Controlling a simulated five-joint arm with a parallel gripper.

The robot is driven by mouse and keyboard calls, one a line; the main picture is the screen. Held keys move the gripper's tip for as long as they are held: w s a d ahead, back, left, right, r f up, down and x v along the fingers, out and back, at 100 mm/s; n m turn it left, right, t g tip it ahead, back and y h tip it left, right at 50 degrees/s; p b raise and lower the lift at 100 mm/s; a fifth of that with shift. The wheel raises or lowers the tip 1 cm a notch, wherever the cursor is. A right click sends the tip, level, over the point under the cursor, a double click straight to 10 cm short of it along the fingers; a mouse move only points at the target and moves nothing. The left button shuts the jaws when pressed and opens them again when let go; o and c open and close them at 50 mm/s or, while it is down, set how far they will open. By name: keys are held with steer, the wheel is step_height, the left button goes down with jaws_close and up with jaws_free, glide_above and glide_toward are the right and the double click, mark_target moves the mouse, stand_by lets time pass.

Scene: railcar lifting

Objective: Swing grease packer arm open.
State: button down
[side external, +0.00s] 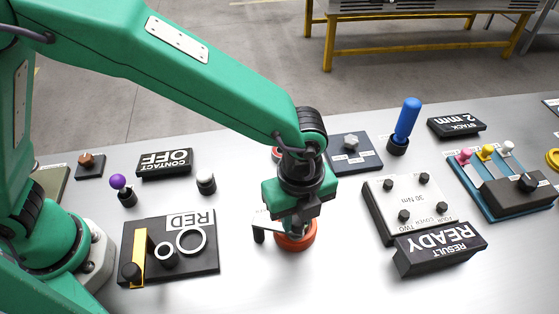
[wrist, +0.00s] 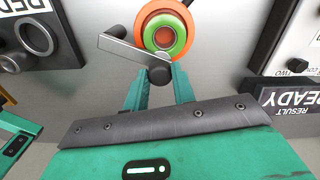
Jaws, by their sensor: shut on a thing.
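The grease packer (wrist: 155,48) is an orange round base with a green ring and a small orange hub. In the side external view its orange base (side external: 296,243) sits under my gripper (side external: 288,218), which hides much of it. A flat grey packer arm (wrist: 130,50) crosses the lower left edge of the base and points to the left in the wrist view. A dark grey knob (wrist: 159,73) stands at the arm's right end. My gripper (wrist: 160,85) is shut on this knob, one green finger on each side.
The black RED panel (side external: 200,262) with rings and a yellow bar lies left of the packer. The READY block (side external: 440,248) and a grey plate with several knobs (side external: 384,190) stand to the right. The bench between these and the packer is bare.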

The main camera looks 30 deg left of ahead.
steer(key=s+a+m, duration=0.1)
steer(key=s+m, duration=0.7)
steer(key=m, duration=0.5)
steer(key=shift+a+r, duration=0.15)
steer(key=shift+a, duration=0.15)
steer(key=c, duration=1.1)
jaws_free()
steer(key=shift+a, duration=0.1)
steer(key=shift+c, duration=0.2)
step_height(320, 180, up, 8)
